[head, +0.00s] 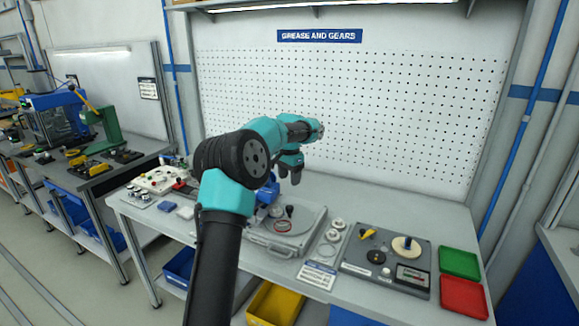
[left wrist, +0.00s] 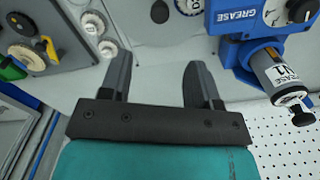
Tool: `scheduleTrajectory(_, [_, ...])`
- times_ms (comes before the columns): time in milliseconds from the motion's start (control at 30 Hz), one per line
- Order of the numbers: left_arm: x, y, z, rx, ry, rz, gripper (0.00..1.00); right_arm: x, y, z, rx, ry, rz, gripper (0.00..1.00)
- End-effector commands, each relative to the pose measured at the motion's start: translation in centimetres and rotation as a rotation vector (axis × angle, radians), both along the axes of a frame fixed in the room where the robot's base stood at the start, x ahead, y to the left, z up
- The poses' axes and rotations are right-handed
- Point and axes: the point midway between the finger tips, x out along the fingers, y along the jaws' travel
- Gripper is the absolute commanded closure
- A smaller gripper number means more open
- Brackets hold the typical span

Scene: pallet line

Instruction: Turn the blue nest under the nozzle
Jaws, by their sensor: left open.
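No blue nest can be made out; my left arm covers part of that station. The blue grease dispenser (head: 264,192) is mostly behind my arm; it shows in the left wrist view (left wrist: 232,50) with a labelled cartridge (left wrist: 276,70). Its nozzle tip is not clear. My left gripper (head: 290,178) is open and empty, above and apart from the turntable; its two fingers (left wrist: 158,62) stand apart. My right gripper is not in view.
Right of the turntable are several pale round parts (head: 333,236) and a grey panel (head: 385,262) with a yellow lever. A green tray (head: 460,263) and a red tray (head: 464,297) lie at the right end. A controller box (head: 160,180) stands left. The pegboard (head: 400,110) rises behind.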

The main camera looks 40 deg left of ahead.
Motion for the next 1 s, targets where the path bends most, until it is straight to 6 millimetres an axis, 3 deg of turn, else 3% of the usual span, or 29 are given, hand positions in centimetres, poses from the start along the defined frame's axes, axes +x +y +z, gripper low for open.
scheduleTrajectory(100, [0.1,0.0,2.1,0.001,-0.002,-0.001,0.44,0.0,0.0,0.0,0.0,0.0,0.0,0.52])
scheduleTrajectory(300, [0.0,0.0,4.0,0.0,0.0,-0.001,0.44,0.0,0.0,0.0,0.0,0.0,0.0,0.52])
scheduleTrajectory(833, [0.0,-0.1,4.2,-0.001,0.0,-0.001,0.44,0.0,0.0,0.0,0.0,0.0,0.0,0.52])
scheduleTrajectory(1000, [0.2,-1.7,3.2,-0.033,-0.004,-0.011,0.44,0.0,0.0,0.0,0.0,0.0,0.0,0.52])
